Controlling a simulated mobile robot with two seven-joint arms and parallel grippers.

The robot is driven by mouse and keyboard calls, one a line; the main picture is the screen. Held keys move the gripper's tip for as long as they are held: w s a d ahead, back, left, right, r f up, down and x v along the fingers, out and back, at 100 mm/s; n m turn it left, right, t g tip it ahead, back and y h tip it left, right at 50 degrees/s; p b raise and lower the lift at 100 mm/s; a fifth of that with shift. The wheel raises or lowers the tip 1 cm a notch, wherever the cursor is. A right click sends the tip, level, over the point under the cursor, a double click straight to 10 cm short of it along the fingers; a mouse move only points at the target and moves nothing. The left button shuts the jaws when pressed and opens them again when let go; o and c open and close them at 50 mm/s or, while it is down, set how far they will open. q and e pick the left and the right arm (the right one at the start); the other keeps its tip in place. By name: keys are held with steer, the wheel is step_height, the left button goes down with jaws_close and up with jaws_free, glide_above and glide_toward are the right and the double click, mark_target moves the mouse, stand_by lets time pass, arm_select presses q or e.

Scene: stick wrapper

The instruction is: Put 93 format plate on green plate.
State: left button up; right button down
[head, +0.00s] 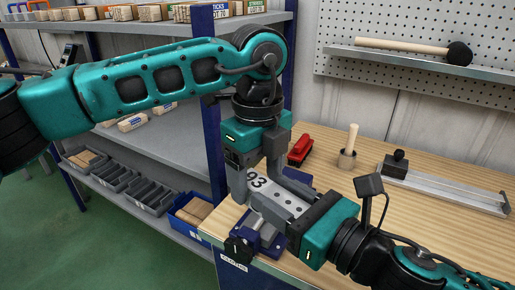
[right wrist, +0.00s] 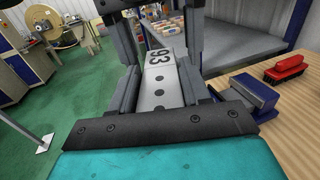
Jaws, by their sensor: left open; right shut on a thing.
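The 93 format plate (head: 285,201) is a light grey bar with a row of dark holes and a black "93" at its far end. My right gripper (head: 272,196) is shut on it, with a finger along each side. The plate also shows in the right wrist view (right wrist: 162,88), between the fingers. My left gripper (head: 255,184) points down at the "93" end, open, with its fingers on either side of the plate; contact cannot be told. A blue fixture with metal parts (head: 268,238) lies beneath at the bench corner, partly hidden. I see no green plate.
A mallet (head: 415,48) lies on the wall shelf. Shelving with bins stands at left.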

arm_select(q)
steer(key=shift+f, duration=0.95)
arm_select(e)
steer(key=shift+r, duration=0.1)
arm_select(q)
steer(key=shift+r, duration=0.1)
steer(key=c, duration=1.3)
arm_select(e)
steer(key=shift+s+a, duration=0.1)
arm_select(q)
jaws_close()
arm_select(e)
steer(key=c, duration=0.8)
jaws_free()
steer(key=o, duration=0.3)
steer(key=shift+o, duration=0.2)
